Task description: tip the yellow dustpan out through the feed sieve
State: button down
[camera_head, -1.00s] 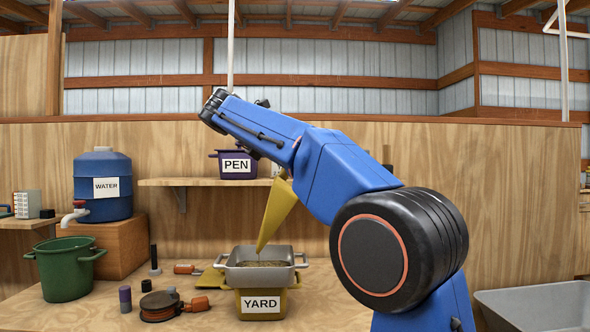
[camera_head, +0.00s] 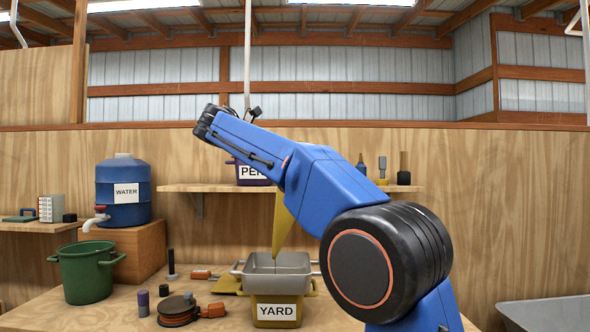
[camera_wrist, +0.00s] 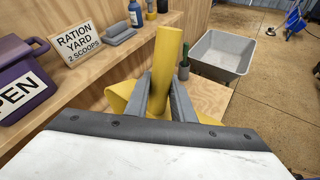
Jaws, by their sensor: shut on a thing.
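The yellow dustpan (camera_head: 283,226) hangs steeply tilted, its narrow tip pointing down over the grey feed sieve (camera_head: 301,285). The sieve sits on top of a yellow bin (camera_head: 254,309) labelled YARD. The inside of the sieve looks bare and grey; no grain shows in it. In the wrist view my gripper (camera_wrist: 165,98) is shut on the dustpan (camera_wrist: 167,60), with a grey finger on either side. In the head view my arm hides the fingers and the top of the dustpan. The wrist view does not show the sieve.
A purple PEN bin (camera_head: 247,181) stands on the shelf (camera_head: 220,187) behind my arm. A blue water barrel (camera_head: 123,198), a green bucket (camera_head: 87,272) and an orange-and-black reel (camera_head: 177,309) are on the left. A grey cart (camera_wrist: 222,55) stands beyond the bench.

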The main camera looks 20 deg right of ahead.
dwell(0.3)
jog(key=shift+w+a+r+n+h, duration=0.1)
jog(key=shift+w+a+n+h, duration=0.2)
jog(key=shift+a, duration=0.6)
jog(key=shift+w+a+r+n+h, duration=0.1)
jog(key=shift+w+a+h, duration=0.3)
jog(key=shift+a, duration=0.55)
jog(key=shift+w+a+n+h, duration=0.2)
jog(key=shift+a+h, duration=0.3)
jog(key=shift+a, duration=0.4)
jog(key=shift+s+d+f+m+y, duration=0.3)
jog(key=shift+s+d+f+y, duration=0.3)
jog(key=shift+d, duration=0.8)
jog(key=shift+s+d+f+m+y, duration=0.35)
jog(key=shift+d+y, duration=0.3)
jog(key=shift+d, duration=0.7)
jog(key=shift+s+d+f+m+y, duration=0.25)
jog(key=shift+s+d+f+y, duration=0.35)
jog(key=shift+d, duration=0.8)
jog(key=s+d+f+m+t+y, duration=0.1)
jog(key=s+d+f+y, duration=0.1)
jog(key=d+f+y, duration=0.3)
jog(key=s+d+f+m+t+y, duration=0.1)
jog(key=d+f+y, duration=0.4)
jog(key=d+f, duration=0.5)
jog(key=shift+s+d+f+m, duration=0.15)
jog(key=shift+s+f+m, duration=0.05)
jog(key=shift+s+m, duration=0.6)
jog(key=shift+r, duration=0.1)
